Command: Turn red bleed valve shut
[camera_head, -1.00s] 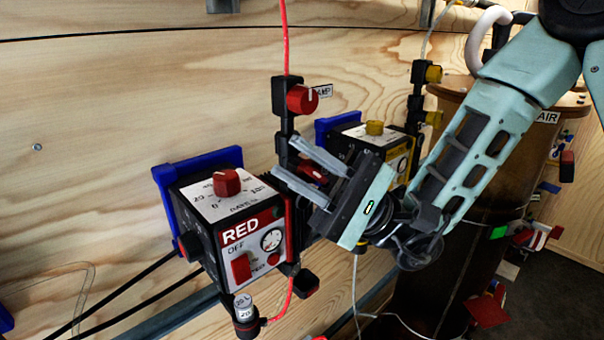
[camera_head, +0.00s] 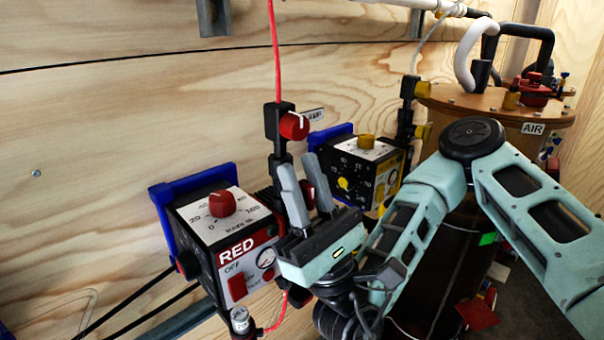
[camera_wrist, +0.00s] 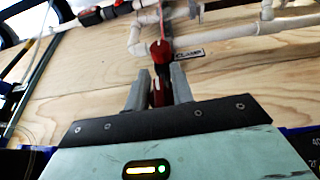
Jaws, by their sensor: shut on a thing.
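Another red knob (camera_head: 293,126), beside a small white label, sits above the fingertips on the same black valve line. It also shows in the wrist view (camera_wrist: 160,52), clear of the fingers.
The red box has a red dial (camera_head: 222,203) on top. A similar box with a yellow knob (camera_head: 366,141) stands close at the right, behind my gripper. A brown AIR tank (camera_head: 505,110) is at the far right. A red hose (camera_head: 276,50) rises along the wooden wall (camera_head: 120,100).

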